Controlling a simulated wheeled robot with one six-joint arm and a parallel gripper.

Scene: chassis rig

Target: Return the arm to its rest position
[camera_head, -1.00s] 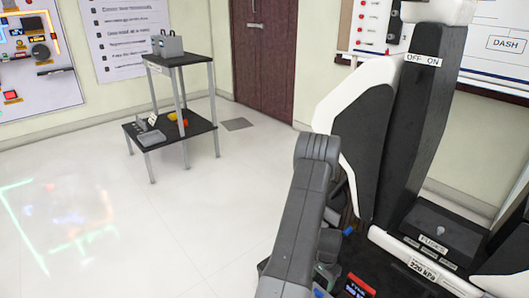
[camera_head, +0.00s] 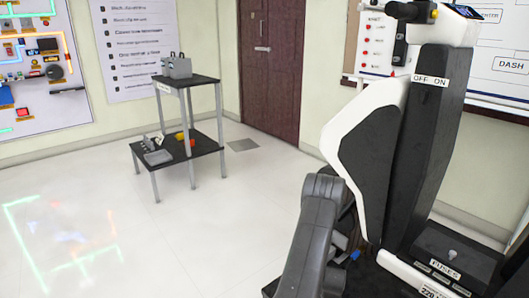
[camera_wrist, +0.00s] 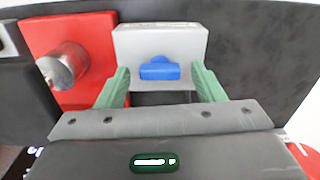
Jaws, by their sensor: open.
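My arm (camera_head: 318,230) rises from the bottom edge in the head view, bent at a dark grey joint, in front of the black and white rig (camera_head: 425,150). In the wrist view, my gripper (camera_wrist: 160,70) has two green fingers spread apart with nothing held between them. Beyond the fingertips is a light grey block (camera_wrist: 190,42) with a blue piece (camera_wrist: 160,70) on its face. I cannot tell whether the fingers touch the block. The gripper's end is not clear in the head view.
A red block with a metal cylinder (camera_wrist: 64,66) is left of the fingers. A fuses box (camera_head: 450,250) sits low on the rig. A two-level black table (camera_head: 205,146) with a grey device (camera_head: 177,67) stands at the back. The white floor (camera_head: 190,245) is open on the left.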

